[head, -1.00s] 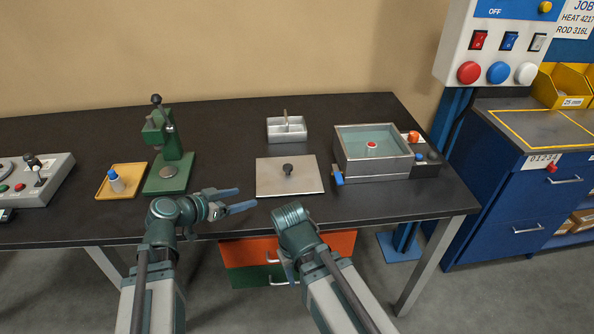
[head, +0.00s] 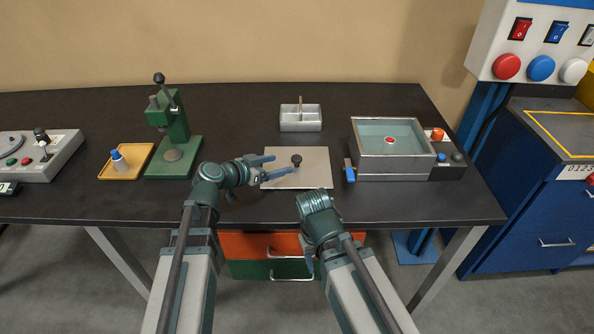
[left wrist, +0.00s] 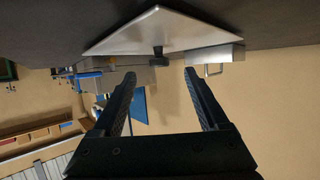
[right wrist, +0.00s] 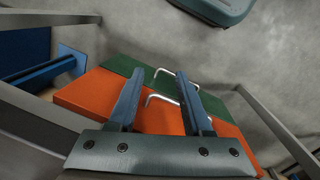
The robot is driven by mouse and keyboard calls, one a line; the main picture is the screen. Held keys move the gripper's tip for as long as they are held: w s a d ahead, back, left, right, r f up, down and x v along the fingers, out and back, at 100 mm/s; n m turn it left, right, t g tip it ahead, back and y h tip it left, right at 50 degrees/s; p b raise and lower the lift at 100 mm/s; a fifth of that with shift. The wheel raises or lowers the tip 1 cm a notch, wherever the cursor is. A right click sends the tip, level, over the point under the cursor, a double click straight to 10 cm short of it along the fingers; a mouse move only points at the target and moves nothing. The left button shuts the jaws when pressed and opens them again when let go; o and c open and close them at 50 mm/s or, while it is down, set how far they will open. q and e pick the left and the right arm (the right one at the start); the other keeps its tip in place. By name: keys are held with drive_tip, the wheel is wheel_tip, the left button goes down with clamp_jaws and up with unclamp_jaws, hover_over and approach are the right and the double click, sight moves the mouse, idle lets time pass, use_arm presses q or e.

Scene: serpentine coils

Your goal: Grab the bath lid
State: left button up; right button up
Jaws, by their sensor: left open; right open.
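The bath lid (head: 312,178) is a flat light metal plate with a dark knob (head: 296,159), lying on the dark table in front of the small divided tray. My left gripper (head: 282,166) is open at the plate's left side, its fingers reaching towards the knob. In the left wrist view the lid (left wrist: 165,30) and its knob (left wrist: 158,51) show ahead, the knob between the open fingers' lines but beyond the tips. My right gripper (right wrist: 160,85) is open and empty, pointing down in front of the table's front edge, facing the orange and green drawers.
The water bath (head: 393,172) stands right of the lid, with a red-topped item in it. A divided tray (head: 301,126) is behind the lid. A green press (head: 172,140) and a yellow tray (head: 128,174) stand to the left. The front table strip is clear.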

sight(293, 161)
use_arm(q)
drive_tip(key=shift+x, duration=0.9)
drive_tip(key=b+x, duration=0.2)
drive_tip(key=x, duration=0.3)
drive_tip(key=shift+d, duration=0.15)
drive_tip(key=shift+c, duration=0.4)
clamp_jaws()
